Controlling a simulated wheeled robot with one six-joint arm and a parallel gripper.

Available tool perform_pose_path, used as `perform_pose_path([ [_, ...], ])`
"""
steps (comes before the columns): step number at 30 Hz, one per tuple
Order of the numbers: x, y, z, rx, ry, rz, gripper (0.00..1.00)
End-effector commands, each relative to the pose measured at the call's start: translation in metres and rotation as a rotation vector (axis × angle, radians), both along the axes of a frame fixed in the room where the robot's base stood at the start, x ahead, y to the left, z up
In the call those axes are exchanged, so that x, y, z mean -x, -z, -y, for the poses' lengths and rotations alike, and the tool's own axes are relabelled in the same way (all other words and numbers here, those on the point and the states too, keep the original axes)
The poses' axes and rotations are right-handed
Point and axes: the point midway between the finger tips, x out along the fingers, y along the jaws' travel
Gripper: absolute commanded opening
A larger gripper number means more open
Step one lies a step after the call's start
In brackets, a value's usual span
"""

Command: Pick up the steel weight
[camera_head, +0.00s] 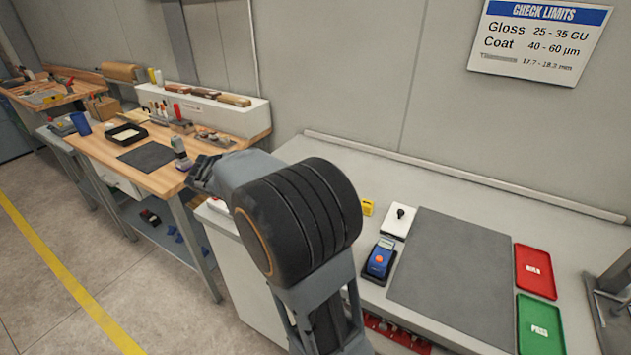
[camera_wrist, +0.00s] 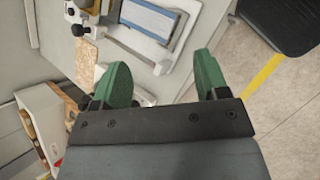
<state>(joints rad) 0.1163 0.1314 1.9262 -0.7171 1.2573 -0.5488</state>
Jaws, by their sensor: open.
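I cannot make out the steel weight for certain in either view. In the wrist view my gripper (camera_wrist: 160,76) has its two green fingers spread wide, with nothing held between them. Beyond the fingers is a white frame with a blue panel (camera_wrist: 150,22), and a device with a black knob (camera_wrist: 80,22) stands at the upper left. In the head view my arm reaches left towards the wooden bench, and its fingers are not clearly visible. A small upright grey tool (camera_head: 180,150) stands on that bench near the arm's end.
The wooden bench (camera_head: 168,178) holds a dark mat (camera_head: 147,156) and a black tray (camera_head: 126,136). On the right worktop are a grey mat (camera_head: 455,270), a blue meter (camera_head: 380,258), a white plate with a black knob (camera_head: 397,220), a red tray (camera_head: 535,270) and a green tray (camera_head: 540,325).

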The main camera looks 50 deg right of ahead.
Motion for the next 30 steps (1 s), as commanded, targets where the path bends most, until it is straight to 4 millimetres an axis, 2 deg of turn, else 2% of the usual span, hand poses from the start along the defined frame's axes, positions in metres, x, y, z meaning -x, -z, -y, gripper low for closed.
perform_pose_path([
  [1,-0.016,0.0,0.017,0.062,-0.044,-0.096,0.68],
  [6,-0.054,0.004,0.066,0.24,-0.16,-0.375,0.68],
  [12,-0.078,0.01,0.1,0.358,-0.218,-0.586,0.68],
  [17,-0.082,0.014,0.118,0.394,-0.232,-0.658,0.68],
  [24,-0.069,0.026,0.158,0.399,-0.233,-0.672,0.68],
  [30,-0.06,0.035,0.182,0.4,-0.234,-0.667,0.68],
])
